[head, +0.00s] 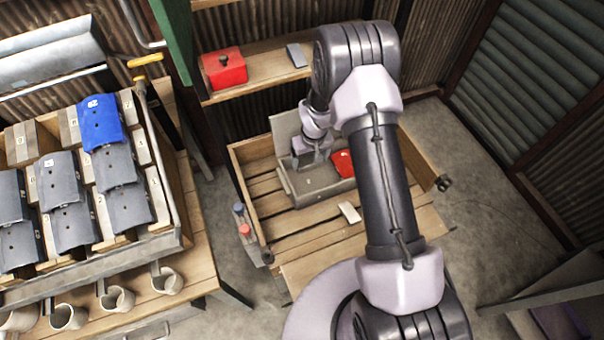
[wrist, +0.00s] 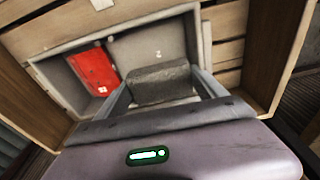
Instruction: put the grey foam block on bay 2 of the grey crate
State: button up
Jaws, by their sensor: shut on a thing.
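The grey foam block (wrist: 165,84) is between the two fingers of my gripper (wrist: 166,92) in the wrist view, and the gripper is shut on it. The grey crate (wrist: 68,83) lies beyond and around the block in that view. In the head view the crate (head: 318,194) sits in a wooden box, with my gripper (head: 308,161) over its left part. A red thing (wrist: 94,72) lies in the crate's left part in the wrist view; it also shows in the head view (head: 343,163). Small bay markings are too blurred to read surely. I cannot tell whether the block touches the crate floor.
The wooden box (head: 288,246) has plank sides around the crate. A small pale block (head: 349,212) lies in front of the crate. A shelf behind holds a red box (head: 224,68). A rack with grey and blue pieces (head: 101,122) and several mugs stand at left.

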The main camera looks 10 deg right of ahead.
aim_at(308, 181)
notch_tip(308, 181, down, 11)
jog(key=b, duration=0.3)
jog(key=shift+w+f+b, duration=0.1)
jog(key=shift+b, duration=0.25)
jog(key=shift+f, duration=0.2)
jog(key=o, duration=1.1)
jog(key=shift+o, duration=0.2)
jog(key=shift+r, duration=0.1)
